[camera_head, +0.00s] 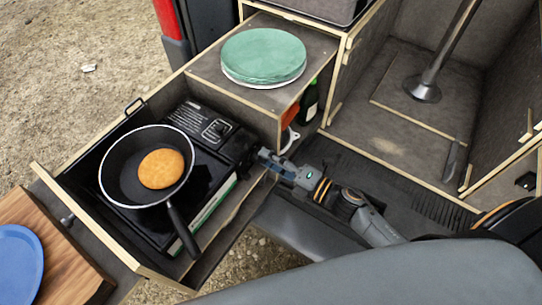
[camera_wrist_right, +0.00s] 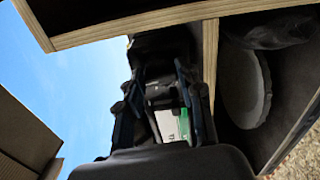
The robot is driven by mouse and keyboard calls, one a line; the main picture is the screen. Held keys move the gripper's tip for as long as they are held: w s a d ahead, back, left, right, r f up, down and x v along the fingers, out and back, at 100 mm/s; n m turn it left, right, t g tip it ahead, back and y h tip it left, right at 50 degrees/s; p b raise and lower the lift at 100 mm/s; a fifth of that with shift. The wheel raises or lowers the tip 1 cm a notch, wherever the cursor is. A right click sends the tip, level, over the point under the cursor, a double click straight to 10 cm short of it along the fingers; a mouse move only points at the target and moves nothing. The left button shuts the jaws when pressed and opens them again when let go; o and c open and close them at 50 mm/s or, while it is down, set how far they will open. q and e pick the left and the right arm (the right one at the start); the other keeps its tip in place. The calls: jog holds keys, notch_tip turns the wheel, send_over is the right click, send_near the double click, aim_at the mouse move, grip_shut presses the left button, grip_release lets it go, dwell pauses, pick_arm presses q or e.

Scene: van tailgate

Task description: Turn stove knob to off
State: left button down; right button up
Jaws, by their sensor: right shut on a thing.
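The black camping stove (camera_head: 212,172) sits in the pulled-out drawer, with a black pan (camera_head: 122,180) on it holding a round golden pancake (camera_head: 161,168). My right gripper (camera_head: 264,158) is at the stove's right end, beside its dark control side. The stove knob cannot be made out clearly; the gripper covers that spot. In the right wrist view my fingers (camera_wrist_right: 160,90) reach toward a dark part of the stove (camera_wrist_right: 156,50) and are shut on what appears to be the knob. My left gripper is not in view.
Green plates (camera_head: 264,54) stand on a shelf (camera_head: 212,72) behind the stove. A wooden board (camera_head: 62,262) with a blue plate (camera_head: 18,262) is at the left.

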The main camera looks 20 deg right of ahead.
jog(key=shift+m, duration=0.6)
jog(key=o, duration=1.2)
jog(key=shift+c, duration=0.2)
jog(key=v, duration=1.2)
